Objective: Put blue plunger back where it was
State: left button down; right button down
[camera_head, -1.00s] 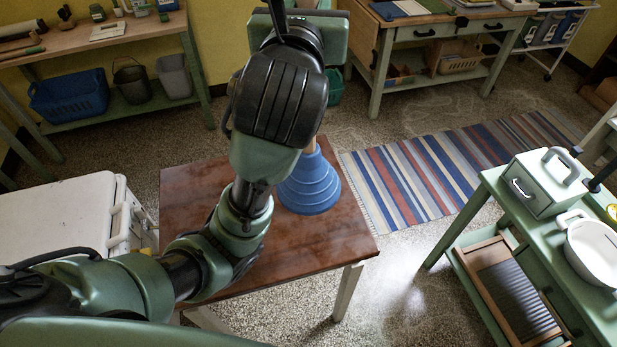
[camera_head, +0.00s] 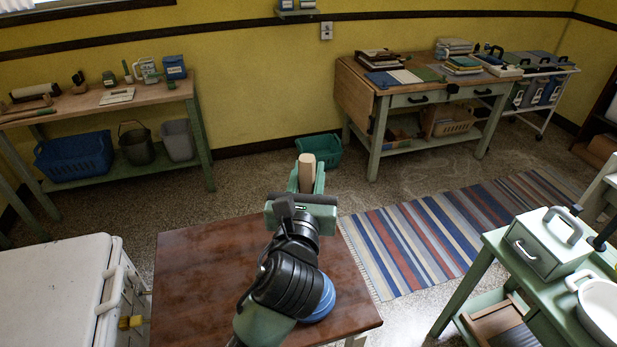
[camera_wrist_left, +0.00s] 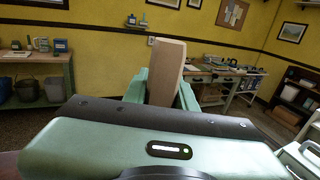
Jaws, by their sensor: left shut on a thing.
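The blue plunger's cup (camera_head: 321,302) shows as a blue edge beside my left wrist in the head view, over the brown table (camera_head: 205,275); most of it is hidden by my arm. I cannot tell whether it touches the table. A pale wooden handle (camera_head: 307,172) rises between the fingers of my left gripper (camera_head: 306,182), which is shut on it. The handle also stands up between the green fingers in the left wrist view (camera_wrist_left: 166,75), leaning a little. Its lower part is hidden. My right gripper is not in view.
A white lidded chest (camera_head: 55,285) is left of the table. A green cart (camera_head: 480,270) with a metal box (camera_head: 545,243) and white basin (camera_head: 600,310) stands right. A striped rug (camera_head: 420,240) lies between. A teal bin (camera_head: 320,150) is by the wall.

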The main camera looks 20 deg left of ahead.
pick_arm(q)
jog(key=shift+f, duration=0.45)
jog(key=c, duration=1.1)
grip_release()
jog(key=shift+f, duration=0.1)
